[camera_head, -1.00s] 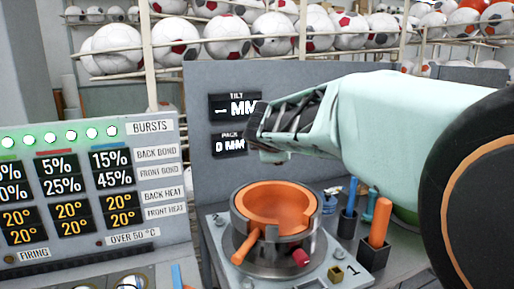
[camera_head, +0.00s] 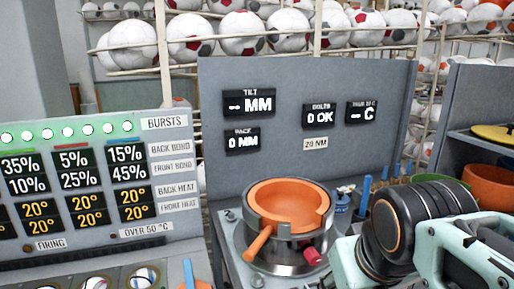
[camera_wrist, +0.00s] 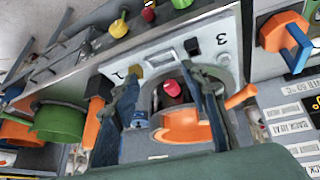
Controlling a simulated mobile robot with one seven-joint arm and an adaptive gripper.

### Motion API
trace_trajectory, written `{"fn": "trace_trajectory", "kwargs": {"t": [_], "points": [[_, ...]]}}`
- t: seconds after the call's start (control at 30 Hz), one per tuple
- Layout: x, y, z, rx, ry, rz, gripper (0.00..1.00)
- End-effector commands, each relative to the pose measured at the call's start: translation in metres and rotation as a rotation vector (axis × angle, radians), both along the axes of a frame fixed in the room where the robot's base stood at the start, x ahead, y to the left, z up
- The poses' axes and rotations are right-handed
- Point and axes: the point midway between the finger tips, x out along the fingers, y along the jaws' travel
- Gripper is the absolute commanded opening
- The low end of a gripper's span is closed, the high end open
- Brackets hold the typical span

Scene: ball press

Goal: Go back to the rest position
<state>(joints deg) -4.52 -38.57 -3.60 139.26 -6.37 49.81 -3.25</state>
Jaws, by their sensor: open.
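In the head view, my arm is folded low at the right, and its gripper end is not clearly visible there. In the wrist view, the two dark fingers of my gripper (camera_wrist: 162,88) stand wide apart with nothing between them that I can see held. Beyond them is the press with its orange ring (camera_wrist: 183,127), orange handle (camera_wrist: 241,97) and red knob (camera_wrist: 172,88). In the head view the orange ring (camera_head: 285,205) sits in a metal collar (camera_head: 300,260), clear of my arm.
A grey panel with displays (camera_head: 249,103) stands behind the press. A control console (camera_head: 85,185) is at left. Orange (camera_head: 490,186) and green bowls stand at right, near my arm. Racks of footballs (camera_head: 243,35) fill the back.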

Motion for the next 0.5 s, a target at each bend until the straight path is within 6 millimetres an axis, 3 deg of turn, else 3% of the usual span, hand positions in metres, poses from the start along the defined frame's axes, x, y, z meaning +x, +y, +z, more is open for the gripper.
{"fn": "trace_trajectory", "kwargs": {"t": [0.1,0.17,0.5], "points": [[-0.035,0.016,-0.024,0.105,0.023,-0.122,0.41],[-0.030,0.016,0.005,0.101,0.022,-0.108,0.41],[-0.029,0.016,0.078,0.098,0.023,-0.102,0.41]]}}
